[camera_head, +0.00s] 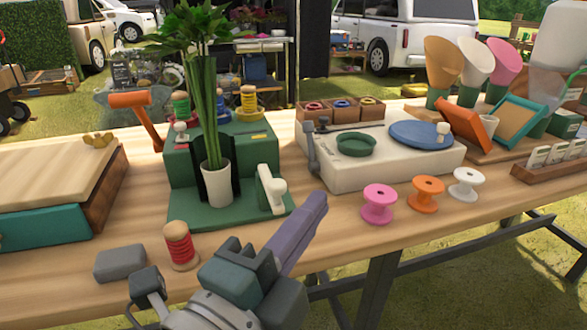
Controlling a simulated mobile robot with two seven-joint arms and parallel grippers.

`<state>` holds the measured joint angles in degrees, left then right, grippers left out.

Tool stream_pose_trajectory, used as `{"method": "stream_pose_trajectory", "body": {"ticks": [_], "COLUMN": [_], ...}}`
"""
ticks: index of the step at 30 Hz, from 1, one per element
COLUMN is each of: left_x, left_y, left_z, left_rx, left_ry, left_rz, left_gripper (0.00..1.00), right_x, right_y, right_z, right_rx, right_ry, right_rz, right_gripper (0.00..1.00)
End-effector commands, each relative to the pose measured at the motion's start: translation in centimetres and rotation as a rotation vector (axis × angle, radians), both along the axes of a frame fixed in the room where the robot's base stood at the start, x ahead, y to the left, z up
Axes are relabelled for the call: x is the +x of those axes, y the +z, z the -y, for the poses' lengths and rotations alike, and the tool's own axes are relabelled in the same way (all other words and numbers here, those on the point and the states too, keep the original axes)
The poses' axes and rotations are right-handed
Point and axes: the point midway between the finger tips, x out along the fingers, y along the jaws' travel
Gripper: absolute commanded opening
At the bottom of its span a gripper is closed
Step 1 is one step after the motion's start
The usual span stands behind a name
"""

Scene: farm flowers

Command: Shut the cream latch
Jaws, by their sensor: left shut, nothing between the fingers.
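A cream latch-like lever (272,192) stands at the right side of a green stand (235,212), its knob end toward the right. I cannot tell whether it is fastened. The stand holds green stems in a white pot (216,186), between dark upright plates. My left gripper (316,204) comes up from the bottom, its purple fingers together and empty. In the picture its tips are right of the lever and a little lower, apart from it. My right gripper is not in view.
A spool of red thread (179,246) and a grey block (120,263) sit left of my left gripper. Pink (379,204), orange (425,194) and white spools (466,184) stand to the right. A white box (375,168) stands behind; a wooden-lidded box (62,188) is at left.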

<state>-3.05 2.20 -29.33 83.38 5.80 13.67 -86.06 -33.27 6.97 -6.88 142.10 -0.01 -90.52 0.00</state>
Motion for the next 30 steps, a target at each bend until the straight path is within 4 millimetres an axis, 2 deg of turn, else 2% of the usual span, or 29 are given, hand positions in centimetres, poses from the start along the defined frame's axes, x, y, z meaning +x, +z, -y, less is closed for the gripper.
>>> {"method": "stream_pose_trajectory", "body": {"ticks": [1,5,7,12,30], "left_x": [1.1,3.2,3.1,3.3,3.4], "left_y": [0.0,0.1,-0.2,-0.5,-0.5], "left_z": [0.6,1.5,-0.1,-1.8,-3.0], "left_rx": [-0.002,0.000,0.007,0.004,0.002], "left_ry": [-0.001,-0.001,0.000,-0.001,0.000], "left_rz": [0.005,0.002,0.000,0.000,0.000], "left_gripper": [0.00,0.00,0.00,0.00,0.00], "right_x": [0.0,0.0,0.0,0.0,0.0], "right_y": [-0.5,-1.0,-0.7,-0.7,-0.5], "right_z": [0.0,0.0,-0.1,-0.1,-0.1], "right_rx": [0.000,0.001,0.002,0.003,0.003], "right_ry": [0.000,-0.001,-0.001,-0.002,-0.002], "right_rz": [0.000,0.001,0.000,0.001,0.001], "right_gripper": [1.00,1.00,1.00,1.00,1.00]}}
